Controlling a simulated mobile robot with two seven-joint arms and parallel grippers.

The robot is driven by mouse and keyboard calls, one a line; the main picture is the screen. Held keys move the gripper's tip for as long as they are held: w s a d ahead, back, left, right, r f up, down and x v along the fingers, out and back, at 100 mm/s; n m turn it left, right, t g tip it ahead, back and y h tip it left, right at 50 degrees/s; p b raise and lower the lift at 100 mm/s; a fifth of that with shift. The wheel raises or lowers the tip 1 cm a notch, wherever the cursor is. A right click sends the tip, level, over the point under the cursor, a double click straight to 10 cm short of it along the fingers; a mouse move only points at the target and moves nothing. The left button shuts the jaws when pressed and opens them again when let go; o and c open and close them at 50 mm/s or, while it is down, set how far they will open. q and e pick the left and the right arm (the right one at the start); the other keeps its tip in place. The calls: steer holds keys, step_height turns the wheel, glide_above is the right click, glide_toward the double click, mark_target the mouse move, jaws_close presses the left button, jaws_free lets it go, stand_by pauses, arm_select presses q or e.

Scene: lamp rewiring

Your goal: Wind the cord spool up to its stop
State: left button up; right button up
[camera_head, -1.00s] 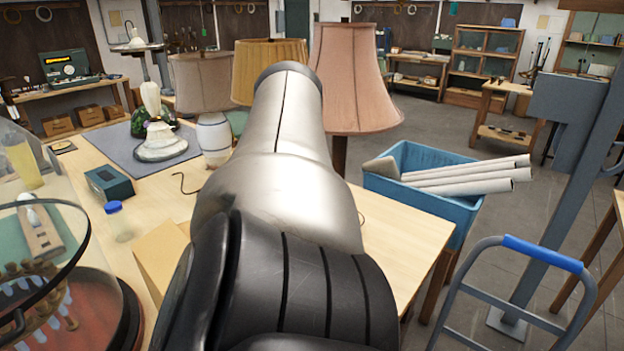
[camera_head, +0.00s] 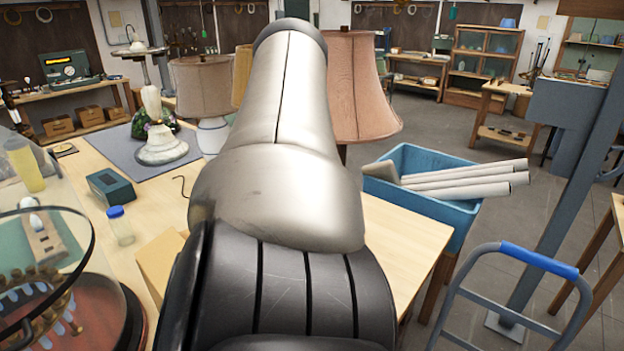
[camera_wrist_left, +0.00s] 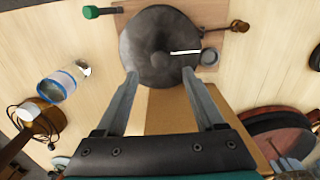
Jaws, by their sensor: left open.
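In the left wrist view, a dark grey round disc (camera_wrist_left: 148,35), which looks like the cord spool, has a raised centre and a white stripe on its right half. It lies over a pale wooden board (camera_wrist_left: 213,50). My left gripper (camera_wrist_left: 159,74) is open, with its two fingertips at the near edge of the disc, left and right of its middle. I cannot tell whether they touch it. No cord on the disc can be made out. In the head view, one of my arms covers the middle of the bench and hides the spool and the gripper. My right gripper is not in view.
In the wrist view, a green-ended peg (camera_wrist_left: 91,12) and a brown handle-like piece (camera_wrist_left: 239,25) flank the disc. In the head view, lamps with shades (camera_head: 205,88) stand behind my arm; a blue bin (camera_head: 420,200) with rolls stands right.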

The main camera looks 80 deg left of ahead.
arm_select(q)
step_height(320, 180, up, 8)
steer(key=p, duration=0.1)
steer(key=shift+d+f, duration=0.1)
steer(key=shift+f, duration=0.05)
stand_by(0.6)
